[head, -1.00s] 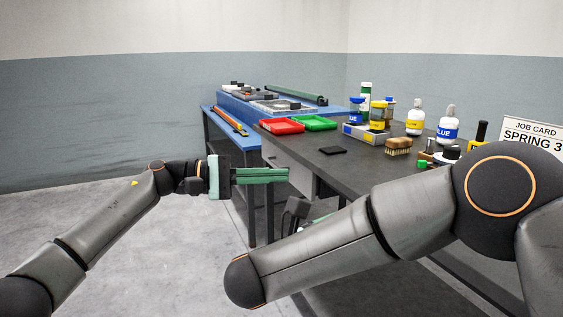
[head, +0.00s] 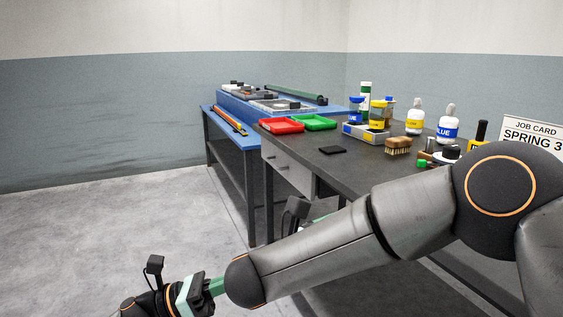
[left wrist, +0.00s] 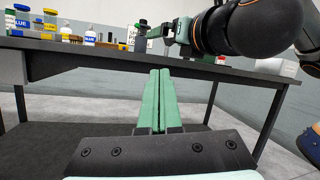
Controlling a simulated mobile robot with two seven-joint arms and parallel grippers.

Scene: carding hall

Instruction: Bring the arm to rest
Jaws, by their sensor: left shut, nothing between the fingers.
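My left gripper (head: 217,286) is low at the bottom of the head view, its green fingers pointing right and their ends by my right arm's elbow. In the left wrist view the two fingers (left wrist: 159,85) lie together, shut and empty, pointing towards the bench. My right arm crosses the front of the bench in the head view. My right gripper (head: 324,217) is mostly hidden behind that forearm. It also shows in the left wrist view (left wrist: 181,31), near the bench edge, too small to tell its jaws.
The dark bench (head: 300,148) holds red (head: 281,125) and green (head: 314,122) trays, several bottles, a brush (head: 398,146) and a job card (head: 531,134). A blue table (head: 228,128) stands behind. The grey floor (head: 120,225) at left is clear.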

